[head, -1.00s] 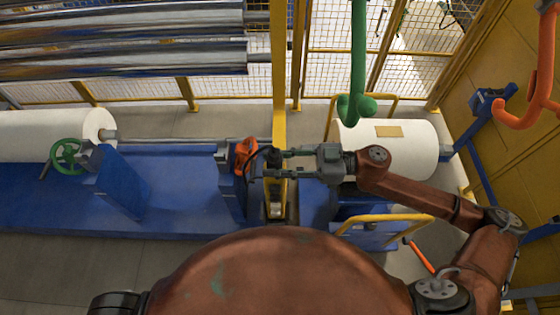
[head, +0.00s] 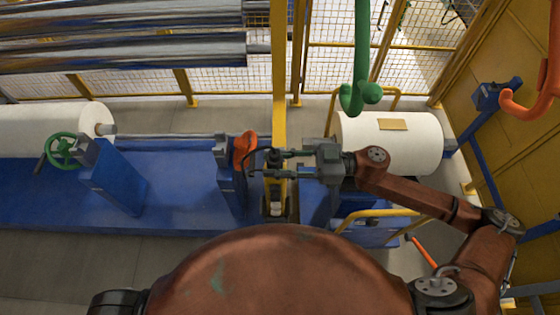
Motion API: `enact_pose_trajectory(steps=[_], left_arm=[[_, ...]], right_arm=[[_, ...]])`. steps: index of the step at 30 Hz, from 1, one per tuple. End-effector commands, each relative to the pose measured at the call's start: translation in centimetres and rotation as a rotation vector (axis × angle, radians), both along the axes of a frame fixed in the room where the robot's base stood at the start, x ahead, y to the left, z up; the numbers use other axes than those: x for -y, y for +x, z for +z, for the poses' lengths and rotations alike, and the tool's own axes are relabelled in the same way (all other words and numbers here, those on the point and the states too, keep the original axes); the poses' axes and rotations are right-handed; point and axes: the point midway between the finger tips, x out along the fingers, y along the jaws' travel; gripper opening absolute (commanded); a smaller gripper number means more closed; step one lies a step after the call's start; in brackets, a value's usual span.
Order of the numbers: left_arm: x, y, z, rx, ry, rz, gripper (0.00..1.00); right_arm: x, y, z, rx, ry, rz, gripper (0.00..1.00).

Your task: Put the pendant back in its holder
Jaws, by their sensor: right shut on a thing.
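My right gripper (head: 266,164) reaches in from the right, near the middle of the view. It is shut on a small dark thing at its fingertips, which I take to be the pendant (head: 273,156). Its outline is too small and covered to make out well. A thin dark curved line, like a cable, shows left of the fingertips. An orange curved piece (head: 245,148) stands just left of the gripper, by the blue stand (head: 230,185). I cannot tell which part is the holder. My left gripper is out of view.
A yellow post (head: 279,80) stands behind the gripper. A white roll (head: 420,150) lies at right, and another (head: 45,125) at left with a green handwheel (head: 62,151). A green hook (head: 358,95) hangs above right. Yellow rails (head: 385,215) are below my right arm.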

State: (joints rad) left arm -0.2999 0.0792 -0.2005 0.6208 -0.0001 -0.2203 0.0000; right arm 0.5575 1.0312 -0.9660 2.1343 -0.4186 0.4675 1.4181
Motion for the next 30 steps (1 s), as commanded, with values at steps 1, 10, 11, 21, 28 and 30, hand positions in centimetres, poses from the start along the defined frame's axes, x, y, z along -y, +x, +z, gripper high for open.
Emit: enact_pose_trajectory(steps=[1, 10, 11, 21, 28, 30], left_arm=[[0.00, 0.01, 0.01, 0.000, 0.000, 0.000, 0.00], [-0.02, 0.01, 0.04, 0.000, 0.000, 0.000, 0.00], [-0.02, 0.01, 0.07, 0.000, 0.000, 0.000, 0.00], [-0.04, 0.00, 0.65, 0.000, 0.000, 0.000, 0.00], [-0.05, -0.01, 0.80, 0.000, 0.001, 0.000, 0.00], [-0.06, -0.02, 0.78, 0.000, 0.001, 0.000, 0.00]], right_arm=[[-0.03, -0.02, 0.16, 0.001, 0.002, 0.001, 0.00], [-0.06, -0.02, 0.18, 0.002, 0.002, 0.001, 0.00], [-0.06, -0.02, 0.19, 0.002, 0.002, 0.001, 0.00], [-0.10, -0.05, 0.30, 0.002, 0.002, 0.001, 0.00], [-0.12, -0.07, 0.25, 0.002, 0.002, 0.001, 0.00], [-0.12, -0.06, 0.23, 0.002, 0.002, 0.001, 0.00]])
